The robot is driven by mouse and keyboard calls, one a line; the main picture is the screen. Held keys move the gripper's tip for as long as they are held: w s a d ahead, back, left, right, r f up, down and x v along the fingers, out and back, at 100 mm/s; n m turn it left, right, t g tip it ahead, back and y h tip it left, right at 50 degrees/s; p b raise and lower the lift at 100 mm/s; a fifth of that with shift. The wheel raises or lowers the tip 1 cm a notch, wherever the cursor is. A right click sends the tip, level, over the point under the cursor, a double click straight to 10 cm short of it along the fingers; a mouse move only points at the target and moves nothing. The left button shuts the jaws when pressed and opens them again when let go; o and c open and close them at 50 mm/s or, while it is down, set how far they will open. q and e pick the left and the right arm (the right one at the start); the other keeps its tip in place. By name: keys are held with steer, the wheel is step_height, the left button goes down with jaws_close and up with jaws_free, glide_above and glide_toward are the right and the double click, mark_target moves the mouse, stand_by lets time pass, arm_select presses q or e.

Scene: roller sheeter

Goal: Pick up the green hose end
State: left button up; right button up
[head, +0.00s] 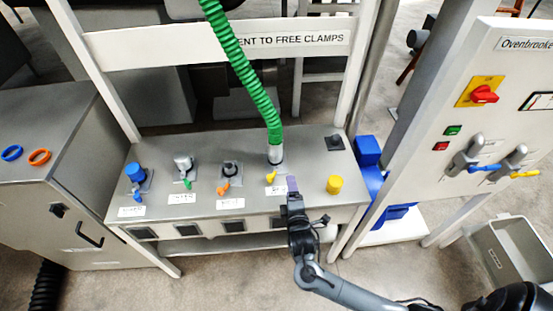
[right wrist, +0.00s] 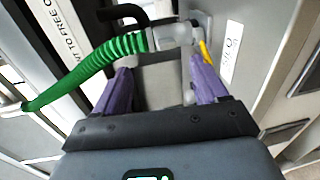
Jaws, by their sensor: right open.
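The green hose (head: 243,70) hangs down from the top of the head view. Its silver end (head: 276,153) sits upright on a port of the grey bench (head: 230,142), beside a yellow lever (head: 271,176). My right gripper (head: 292,184), with purple fingers, is just in front of the hose end. In the right wrist view the hose (right wrist: 112,52) runs in from the left to its pale end (right wrist: 176,34), which lies beyond the fingertips. The right gripper (right wrist: 162,74) is open, with nothing between its fingers. My left gripper is not in view.
The bench also has a blue cap (head: 135,172), a silver fitting (head: 183,163), an orange-levered port (head: 229,170) and a yellow cap (head: 334,185). A white sign bar (head: 200,45) crosses behind. A control panel (head: 480,120) stands right, above a grey bin (head: 515,250).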

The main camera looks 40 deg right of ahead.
steer(key=t+b, duration=0.1)
steer(key=b, duration=0.6)
glide_toward(277, 159)
steer(key=shift+s+a+f+h, duration=0.3)
steer(key=shift+s+a+f, duration=0.15)
steer(key=shift+s+f, duration=0.2)
steer(key=shift+w+d+r+b, duration=0.1)
steer(key=shift+w+r+b, duration=0.1)
steer(key=shift+w+b, duration=0.25)
steer(key=b+x, duration=0.1)
steer(key=x, duration=0.4)
steer(key=shift+w+d+r, duration=0.1)
steer(key=shift+w+r, duration=0.1)
steer(key=shift+w+d+b, duration=0.3)
steer(key=shift+d+b, duration=0.05)
steer(key=b+x, duration=0.1)
steer(key=x, duration=0.2)
steer(key=shift+d, duration=0.25)
steer(key=shift+w+d, duration=0.25)
steer(key=shift+w, duration=0.2)
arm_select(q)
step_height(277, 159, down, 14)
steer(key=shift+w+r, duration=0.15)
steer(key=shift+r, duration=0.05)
